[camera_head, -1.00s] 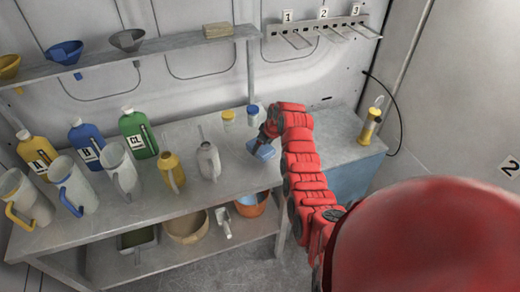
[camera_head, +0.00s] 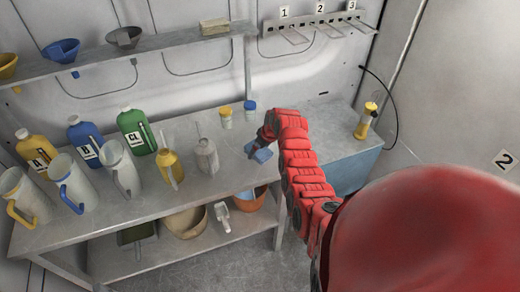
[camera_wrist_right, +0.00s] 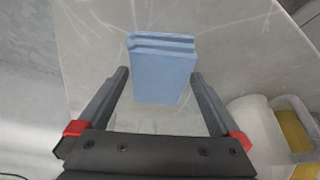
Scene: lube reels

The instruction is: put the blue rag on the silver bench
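The blue rag (camera_head: 262,154), a folded block, appears to lie on the right part of the silver bench (camera_head: 215,187), near its front edge. My right gripper (camera_head: 256,148) is low over the bench beside the rag and hides part of it. In the right wrist view the rag (camera_wrist_right: 163,75) sits between and just past the fingertips of my right gripper (camera_wrist_right: 161,76). The fingers are apart, with a small gap on each side of the rag. My left gripper is not in view.
Bottles, jugs and oil cans (camera_head: 170,167) crowd the bench's left and middle. Two small jars (camera_head: 249,111) stand behind the rag. A blue cabinet (camera_head: 350,172) with a yellow lamp-like item (camera_head: 366,121) is at right. Bowls (camera_head: 185,222) sit on the lower shelf.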

